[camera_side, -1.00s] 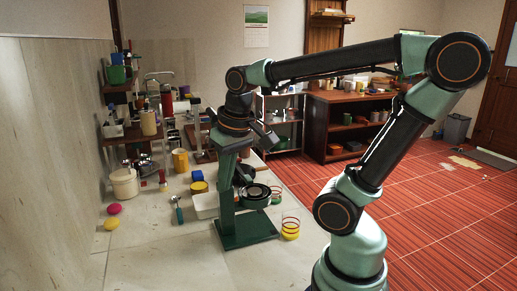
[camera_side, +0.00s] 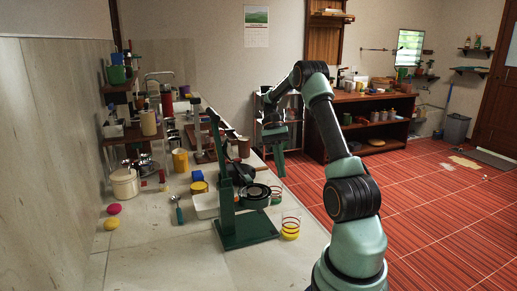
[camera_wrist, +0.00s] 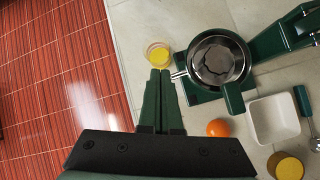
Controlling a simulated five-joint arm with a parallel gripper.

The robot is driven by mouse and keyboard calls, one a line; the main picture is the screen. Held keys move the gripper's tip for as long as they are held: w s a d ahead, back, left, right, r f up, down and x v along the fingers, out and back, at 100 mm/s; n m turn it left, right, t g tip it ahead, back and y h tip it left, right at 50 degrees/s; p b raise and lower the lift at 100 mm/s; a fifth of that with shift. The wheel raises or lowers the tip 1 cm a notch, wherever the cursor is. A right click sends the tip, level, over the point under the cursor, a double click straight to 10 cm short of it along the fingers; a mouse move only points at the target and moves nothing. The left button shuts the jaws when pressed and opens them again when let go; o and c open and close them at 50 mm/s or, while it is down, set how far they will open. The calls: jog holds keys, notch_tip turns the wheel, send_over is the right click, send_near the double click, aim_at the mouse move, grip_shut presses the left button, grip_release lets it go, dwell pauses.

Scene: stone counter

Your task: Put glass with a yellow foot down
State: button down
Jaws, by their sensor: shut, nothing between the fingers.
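The glass with a yellow foot (camera_side: 291,228) stands upright on the stone counter near its right edge, beside the green press base. It also shows near the top of the wrist view (camera_wrist: 158,55), just past my fingertips. My gripper (camera_side: 280,174) is shut and empty, pointing down behind the glass in the side view, around the counter's right edge. In the wrist view its green fingers (camera_wrist: 161,73) lie together. No contact with the glass shows.
The green press (camera_side: 247,232) stands left of the glass, with its round metal pan (camera_wrist: 217,62) close by. A white tray (camera_wrist: 273,119) and an orange (camera_wrist: 218,128) are near the press. Red tiled floor lies beyond the counter edge.

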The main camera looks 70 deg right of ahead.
jog(key=d+f+n, duration=0.3)
jog(key=f, duration=0.4)
jog(key=shift+s+a+f, duration=0.2)
jog(key=shift+s+a, duration=1)
jog(key=shift+a, duration=0.35)
jog(key=shift+s+a+f, duration=0.25)
jog(key=shift+s+a, duration=0.9)
jog(key=shift+a, duration=0.4)
jog(key=shift+s+a+f, duration=0.2)
jog(key=shift+s+a, duration=1)
jog(key=shift+a, duration=0.35)
jog(key=w+d, duration=0.4)
jog(key=d, duration=0.1)
jog(key=shift+w+d, duration=0.25)
jog(key=shift+d, duration=0.15)
